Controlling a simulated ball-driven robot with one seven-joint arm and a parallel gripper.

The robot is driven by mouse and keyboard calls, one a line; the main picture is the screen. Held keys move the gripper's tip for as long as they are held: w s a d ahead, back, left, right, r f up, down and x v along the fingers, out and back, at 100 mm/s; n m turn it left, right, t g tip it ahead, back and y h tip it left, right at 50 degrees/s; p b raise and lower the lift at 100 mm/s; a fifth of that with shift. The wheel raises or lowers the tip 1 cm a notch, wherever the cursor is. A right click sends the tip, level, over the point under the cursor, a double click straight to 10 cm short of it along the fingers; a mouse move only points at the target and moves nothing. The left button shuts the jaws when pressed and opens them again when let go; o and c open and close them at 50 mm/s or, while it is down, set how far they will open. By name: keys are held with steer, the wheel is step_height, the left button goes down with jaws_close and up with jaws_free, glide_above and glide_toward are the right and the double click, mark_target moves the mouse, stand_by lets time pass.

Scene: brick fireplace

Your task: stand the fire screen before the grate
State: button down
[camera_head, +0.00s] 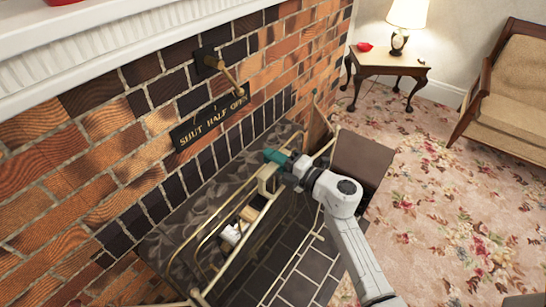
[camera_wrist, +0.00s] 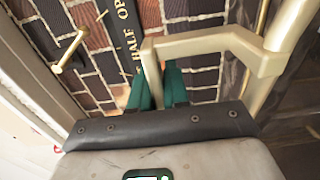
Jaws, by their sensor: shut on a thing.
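The fire screen is a brass-coloured frame (camera_head: 243,243) with a long top bar, standing over the dark hearth in front of the fireplace opening. My gripper (camera_head: 275,157), with teal fingers, is shut on the screen's handle near the far end of the top bar. In the wrist view my gripper (camera_wrist: 160,80) has its fingers around one leg of the brass handle (camera_wrist: 205,42), which joins a thick bar at right. Logs (camera_head: 240,225) show behind the bars, where the grate is mostly hidden. I cannot tell whether the screen's feet touch the floor.
A damper lever (camera_head: 222,72) juts from the brick wall above a "SHUT HALF OPEN" plate (camera_head: 208,119). A dark box (camera_head: 362,157) stands just right of my gripper. A lamp table (camera_head: 388,62) and armchair (camera_head: 510,95) are farther right. Carpet between is clear.

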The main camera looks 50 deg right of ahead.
steer(key=shift+r, duration=0.25)
steer(key=c, duration=1.1)
jaws_free()
steer(key=shift+f, duration=0.1)
steer(key=shift+o, duration=0.9)
steer(key=shift+f, duration=0.3)
steer(key=shift+o, duration=1)
steer(key=shift+r, duration=0.1)
steer(key=shift+s, duration=0.1)
steer(key=s, duration=1)
steer(key=shift+s+d+p, duration=0.15)
steer(key=shift+s+p, duration=0.25)
steer(key=shift+p, duration=0.05)
steer(key=shift+r, duration=0.1)
steer(key=shift+r, duration=0.1)
